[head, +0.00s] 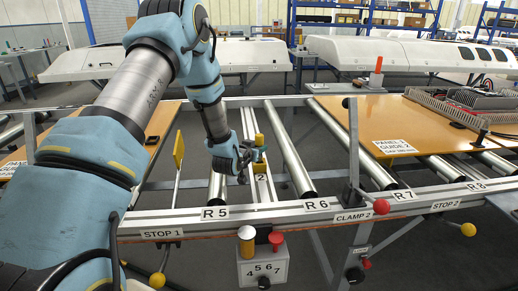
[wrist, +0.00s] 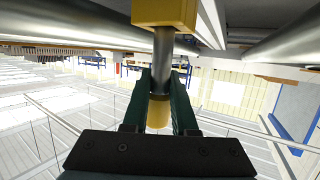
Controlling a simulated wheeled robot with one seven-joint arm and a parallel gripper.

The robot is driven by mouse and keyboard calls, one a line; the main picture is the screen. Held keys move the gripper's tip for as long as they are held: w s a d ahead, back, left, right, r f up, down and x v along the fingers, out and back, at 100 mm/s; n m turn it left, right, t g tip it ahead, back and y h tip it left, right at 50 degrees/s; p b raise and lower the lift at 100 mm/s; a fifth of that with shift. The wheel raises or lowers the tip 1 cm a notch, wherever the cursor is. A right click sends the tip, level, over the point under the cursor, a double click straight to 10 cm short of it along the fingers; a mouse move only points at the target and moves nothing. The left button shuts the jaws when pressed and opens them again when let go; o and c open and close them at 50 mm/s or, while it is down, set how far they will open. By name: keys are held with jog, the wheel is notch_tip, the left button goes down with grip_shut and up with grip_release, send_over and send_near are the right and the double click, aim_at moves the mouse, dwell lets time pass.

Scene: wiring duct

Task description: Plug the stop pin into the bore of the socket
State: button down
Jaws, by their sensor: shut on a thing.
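My gripper (head: 250,156) is shut on the stop pin and stands over the rail between R 5 and R 6. The stop pin has a yellow head (head: 259,139) and a grey metal shaft (wrist: 163,48). In the wrist view the fingers (wrist: 160,92) close on the pin from both sides, and its yellow end (wrist: 158,115) shows between them.
Metal rollers (head: 288,150) flank the rail. A box marked 4 5 6 7 (head: 262,268) with yellow and red knobs hangs in front. CLAMP 2's upright (head: 353,150) and an orange panel (head: 390,120) stand to the right. A yellow flag (head: 179,150) stands left of my gripper.

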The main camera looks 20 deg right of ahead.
jog(key=shift+f+b, duration=0.7)
jog(key=shift+f, duration=0.15)
jog(key=c, duration=0.6)
grip_release()
jog(key=shift+s+a, duration=0.1)
jog(key=b+v, duration=0.1)
jog(key=v, duration=0.9)
jog(key=shift+s+a+r+b, duration=0.15)
jog(key=shift+s+a+b, duration=0.05)
jog(key=shift+b, duration=0.2)
